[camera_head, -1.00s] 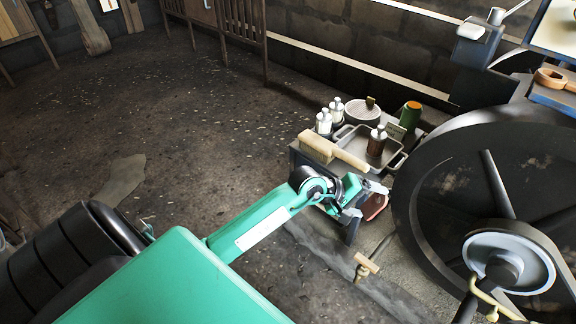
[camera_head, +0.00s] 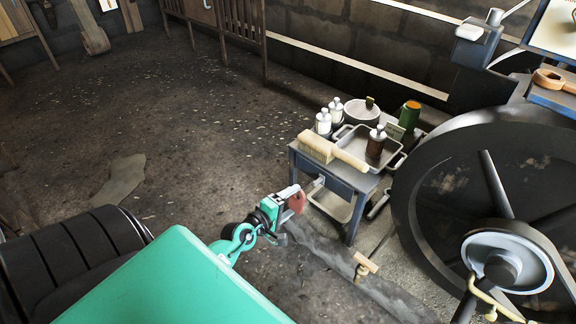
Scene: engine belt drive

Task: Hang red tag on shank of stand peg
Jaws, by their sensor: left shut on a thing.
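My left gripper (camera_head: 295,200) is shut on the red tag (camera_head: 297,204), which sticks out at its tip, partly hidden by the jaws. The gripper and tag are in the air left of the small blue-grey stand (camera_head: 352,180), apart from it. I cannot make out a peg on the stand for certain. A small brass piece with a pale wooden top (camera_head: 366,263) shows low in front of the stand; I cannot tell whether it is the stand peg. My right gripper is not in view.
A big dark flywheel (camera_head: 450,190) stands close on the right. The floor at left is open.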

